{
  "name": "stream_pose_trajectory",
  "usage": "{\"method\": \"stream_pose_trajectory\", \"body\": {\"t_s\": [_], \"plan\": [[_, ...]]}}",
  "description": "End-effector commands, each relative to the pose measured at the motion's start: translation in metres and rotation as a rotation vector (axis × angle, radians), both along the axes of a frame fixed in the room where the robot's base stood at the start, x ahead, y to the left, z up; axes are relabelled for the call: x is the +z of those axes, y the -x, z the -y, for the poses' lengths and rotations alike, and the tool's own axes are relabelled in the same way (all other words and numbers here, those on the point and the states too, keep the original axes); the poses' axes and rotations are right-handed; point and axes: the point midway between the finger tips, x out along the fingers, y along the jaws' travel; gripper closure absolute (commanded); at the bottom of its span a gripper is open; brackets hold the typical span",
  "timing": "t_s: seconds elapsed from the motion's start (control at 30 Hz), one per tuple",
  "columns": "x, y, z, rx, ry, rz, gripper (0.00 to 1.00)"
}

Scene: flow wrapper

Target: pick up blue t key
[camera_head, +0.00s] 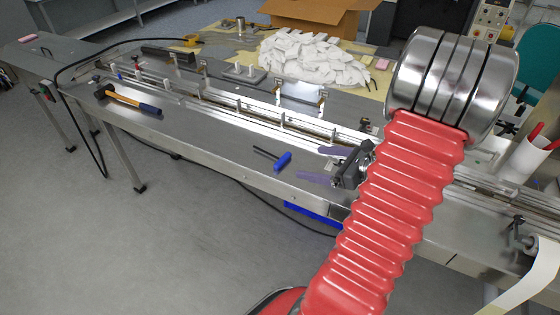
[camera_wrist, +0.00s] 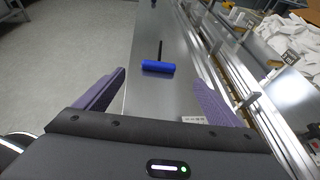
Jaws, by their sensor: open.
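The blue T key (camera_head: 282,161) lies on the steel machine table, with its blue handle toward the front edge and its black shaft pointing to the back left. In the wrist view the blue handle (camera_wrist: 158,67) lies across the picture, ahead of my gripper (camera_wrist: 158,88) and between the lines of its fingers, with the shaft pointing away. My gripper (camera_head: 325,164) has two purple fingers, spread apart and empty. In the head view it is to the right of the key, partly hidden by my red arm. There is a gap between the fingers and the key.
A hammer (camera_head: 134,101) with a dark-blue and orange handle lies farther left on the steel table (camera_head: 215,133). Metal rails (camera_head: 250,112) run along behind the key. A pile of white packets (camera_head: 310,58) lies on the back table. The table around the key is clear.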

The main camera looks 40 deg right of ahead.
Motion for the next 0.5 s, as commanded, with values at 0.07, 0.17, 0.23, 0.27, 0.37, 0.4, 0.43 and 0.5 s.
{"method": "stream_pose_trajectory", "body": {"t_s": [0.07, 0.17, 0.23, 0.27, 0.37, 0.4, 0.43, 0.5], "plan": [[-0.004, -0.011, -0.004, 0.005, -0.002, 0.000, 0.12], [-0.010, -0.023, -0.006, 0.004, -0.001, 0.000, 0.12], [-0.013, -0.031, -0.008, 0.004, -0.001, 0.000, 0.12], [-0.015, -0.035, -0.009, 0.004, -0.001, 0.000, 0.12], [-0.020, -0.047, -0.012, 0.004, -0.001, 0.000, 0.12], [-0.022, -0.051, -0.013, 0.004, -0.001, 0.000, 0.12], [-0.023, -0.054, -0.013, 0.003, 0.000, 0.000, 0.12], [-0.025, -0.058, -0.014, 0.003, 0.001, 0.000, 0.12]]}}
